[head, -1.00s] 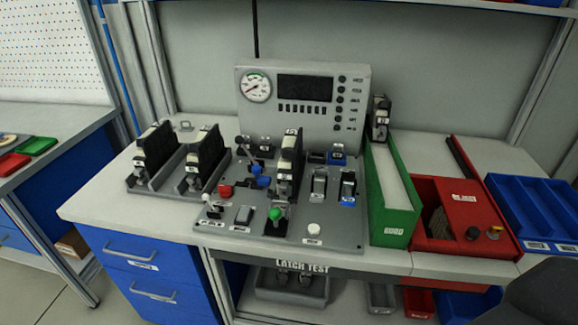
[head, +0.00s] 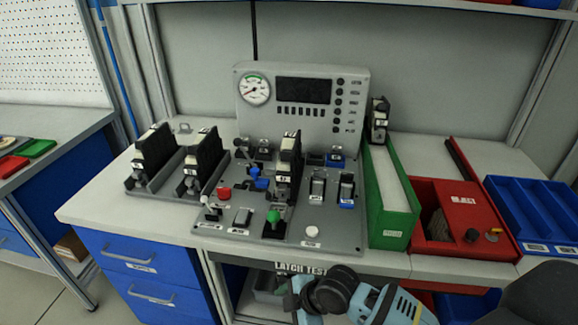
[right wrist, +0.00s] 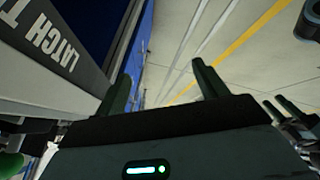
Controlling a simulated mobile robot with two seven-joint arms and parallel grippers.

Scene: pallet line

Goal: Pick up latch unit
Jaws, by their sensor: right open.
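Several black latch units with cream tops stand upright on the bench. Two sit in a grey rack (head: 178,180) at left: one latch unit (head: 154,150) and a second latch unit (head: 205,158). A third latch unit (head: 287,165) stands in the middle of the grey test panel (head: 335,232). A fourth latch unit (head: 378,118) stands at the back end of the green chute (head: 393,227). My right gripper (head: 297,300) is low in front of the bench edge, apart from every unit. The right wrist view shows its fingers (right wrist: 161,76) apart and empty. My left gripper is out of view.
The panel carries a green knob (head: 274,217), a red button (head: 224,193) and several switches. A gauge console (head: 303,118) stands behind it. A red bin (head: 450,240) and blue tray (head: 535,215) lie at right.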

